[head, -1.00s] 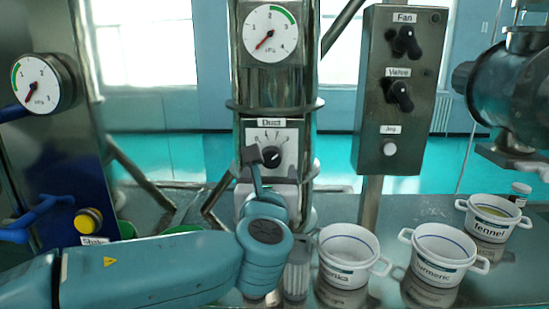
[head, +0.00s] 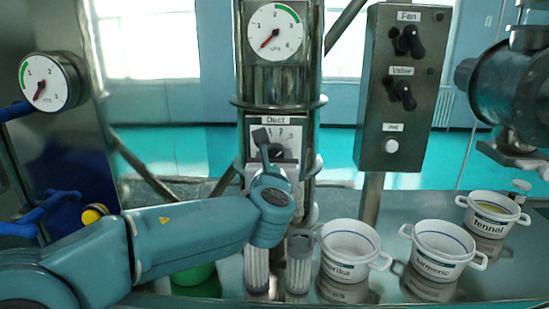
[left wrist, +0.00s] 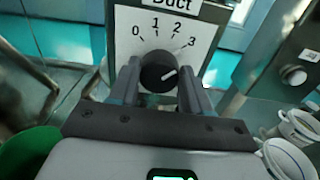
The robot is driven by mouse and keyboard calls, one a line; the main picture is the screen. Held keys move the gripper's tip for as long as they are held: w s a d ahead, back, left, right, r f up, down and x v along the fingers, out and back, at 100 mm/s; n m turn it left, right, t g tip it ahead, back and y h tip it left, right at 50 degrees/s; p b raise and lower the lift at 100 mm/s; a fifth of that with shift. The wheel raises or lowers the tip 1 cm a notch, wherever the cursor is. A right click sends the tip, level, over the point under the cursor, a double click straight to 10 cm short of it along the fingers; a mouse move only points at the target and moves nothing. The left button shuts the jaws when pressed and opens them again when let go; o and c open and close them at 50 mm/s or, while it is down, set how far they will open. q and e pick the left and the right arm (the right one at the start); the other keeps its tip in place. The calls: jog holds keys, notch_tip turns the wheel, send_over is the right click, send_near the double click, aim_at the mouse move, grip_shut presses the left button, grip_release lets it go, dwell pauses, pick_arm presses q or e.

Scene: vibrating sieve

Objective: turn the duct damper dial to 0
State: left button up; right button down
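The duct damper dial is a black round knob (left wrist: 158,72) on a white plate marked 0 to 3, under a "Duct" label. In the left wrist view its white pointer line points right and slightly up, on the 3 side. My left gripper (left wrist: 160,78) faces the knob, one finger on each side, with the fingers apart. I cannot tell whether either finger touches it. In the head view the left gripper (head: 262,146) is in front of the dial plate (head: 292,134) and hides most of the knob. My right gripper is not in view.
A gauge (head: 275,32) sits above the dial on the metal duct. To the right are a control box (head: 395,110) with fan and valve knobs, and white pots (head: 345,240) on the bench. A green container (head: 195,278) lies below my left arm.

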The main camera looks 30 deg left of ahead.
pick_arm(q)
jog(key=shift+s+a+f+n+b, duration=0.1)
jog(key=shift+f+n+b, duration=0.05)
jog(key=shift+n+b, duration=4.2)
jog(key=shift+a+f+n+b, duration=0.1)
jog(key=shift+n+b, duration=4)
jog(key=shift+n, duration=0.75)
jog(key=o, duration=1.1)
jog(key=shift+s, duration=0.1)
jog(key=shift+c, duration=0.2)
